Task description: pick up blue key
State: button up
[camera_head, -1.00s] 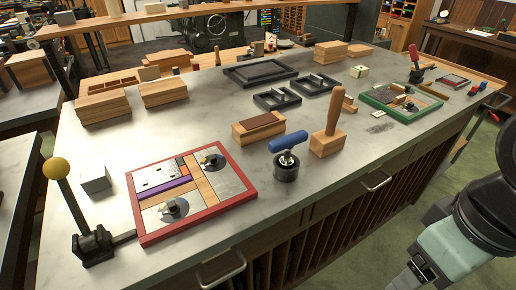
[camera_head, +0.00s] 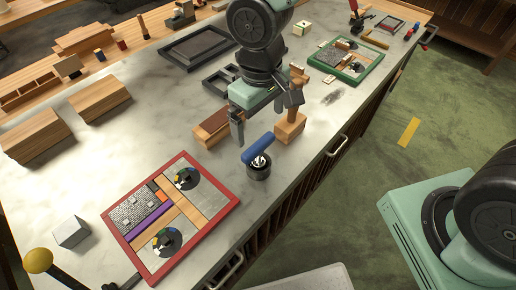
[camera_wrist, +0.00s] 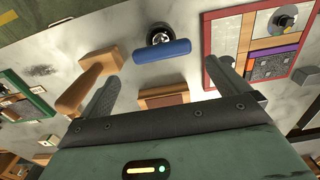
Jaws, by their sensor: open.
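The blue key (camera_head: 258,150) has a thick blue crossbar handle on a dark round base with a metallic top. It stands upright on the light stone-like tabletop, just right of the red-framed board. In the wrist view, its blue bar (camera_wrist: 161,51) lies ahead, between the lines of my fingers. My gripper (camera_head: 265,115) is open and empty, above the table and close to the blue key, apart from it as far as I can tell. In the wrist view, my gripper (camera_wrist: 170,70) has its two fingers spread wide.
A wooden block with an upright handle (camera_head: 290,128) stands right beside the key, partly behind my gripper. A wooden box with a brown top (camera_head: 212,130) is behind-left. The red-framed board (camera_head: 205,239) is left, a green-framed board (camera_head: 350,77) farther right.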

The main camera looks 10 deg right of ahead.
aim_at(259, 144)
notch_tip(259, 144, down, 6)
jog(key=shift+r, duration=0.2)
jog(key=shift+a+f+p, duration=0.15)
jog(key=shift+f+p, duration=0.9)
jog(key=shift+f, duration=1.55)
jog(key=c, duration=0.7)
